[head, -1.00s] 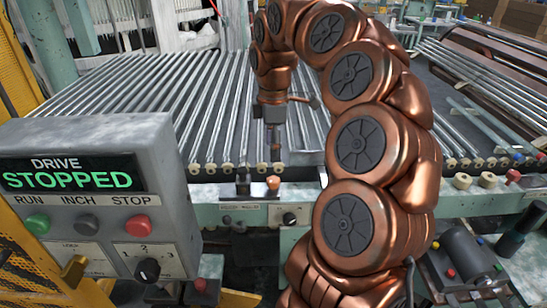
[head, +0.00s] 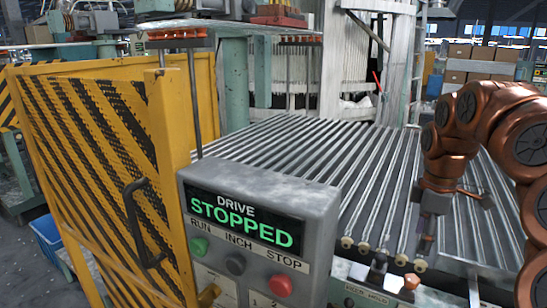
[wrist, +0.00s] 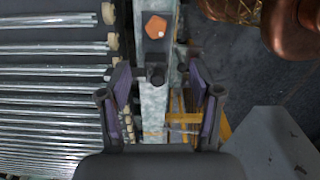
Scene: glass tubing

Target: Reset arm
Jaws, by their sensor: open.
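My copper arm (head: 463,115) is bent over at the right of the head view, with its end pointing down. My gripper (wrist: 160,82) is open and empty in the wrist view, its two fingers apart on either side of a pale rail (wrist: 153,105). In the head view my gripper (head: 426,240) hangs at the front edge of the glass tubes (head: 300,150), and its fingers are hard to make out. An orange knob (wrist: 156,27) on a dark plate lies beyond the fingertips; it also shows in the head view (head: 411,282).
A grey control box (head: 255,235) reading "DRIVE STOPPED" stands in front, left of my arm. A yellow striped gate (head: 110,170) with a black handle stands further left. Cream rollers (head: 362,246) line the tube bed's front edge. Open floor shows at far left.

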